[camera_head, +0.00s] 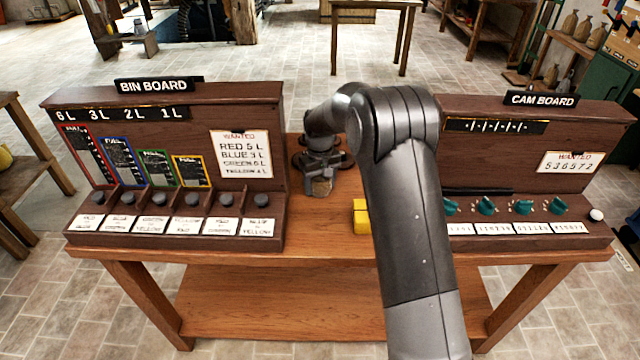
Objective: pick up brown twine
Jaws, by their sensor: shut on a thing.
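My gripper (320,178) is between the two boards, over the wooden table (330,232). It is shut on a small brown thing, the brown twine (321,188), which shows just below the fingers. Most of the twine is hidden by the gripper. I cannot tell whether the twine touches the tabletop.
The bin board (165,150) stands left of my gripper, the cam board (535,165) right. A yellow block (361,216) sits on the table right of the gripper, partly behind my arm. The table's front middle is clear. A dark round thing is partly hidden behind the gripper.

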